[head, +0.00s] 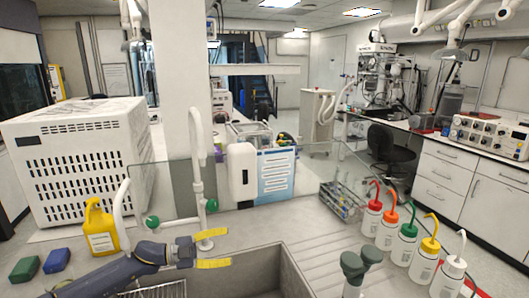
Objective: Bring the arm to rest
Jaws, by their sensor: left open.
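My left gripper (213,250) is in the lower left-middle of the head view, at the end of my dark blue-grey arm (115,272). Its two yellow-tipped fingers are spread apart with nothing between them. They appear over the back left part of the sink (285,262), close in the picture to the base of a white tap (196,150). How high they are above the sink cannot be told. My right gripper is not in view.
A yellow bottle (101,228), green (25,269) and blue (56,260) blocks and a white vented box (80,160) are at left. Wash bottles (407,243), a tube rack (341,200) and dark green knobs (358,265) are at right. A clear panel (175,190) stands behind the sink.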

